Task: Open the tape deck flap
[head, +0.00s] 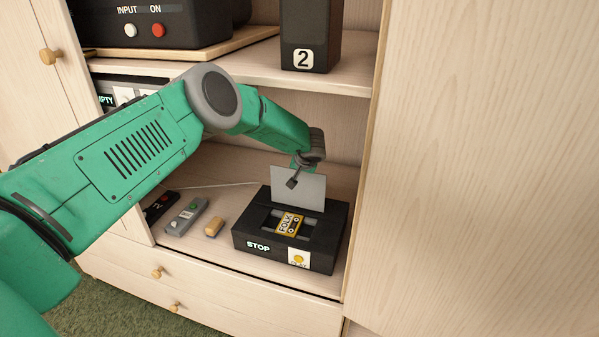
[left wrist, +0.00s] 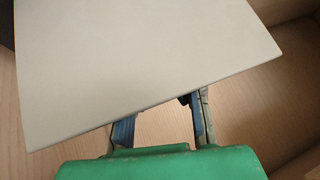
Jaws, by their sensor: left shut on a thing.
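The black tape deck (head: 250,240) sits on the lower cabinet shelf, with a STOP label and a yellow button on its front. Its pale grey flap (head: 305,188) stands up at the back of the deck, with the well uncovered. A yellow FOLK cassette (head: 290,223) lies in the well. My left gripper (head: 294,178) is at the upper left part of the flap, shut on it. In the left wrist view the flap (left wrist: 130,60) fills the upper part, and the fingers (left wrist: 162,122) run partly behind its edge. My right gripper is in neither view.
Left of the deck lie a tan block (head: 213,227), a grey remote (head: 187,216) and a black TV remote (head: 160,205). A speaker marked 2 (head: 305,40) stands on the shelf above. A pale cabinet panel (head: 480,170) closes off the right side.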

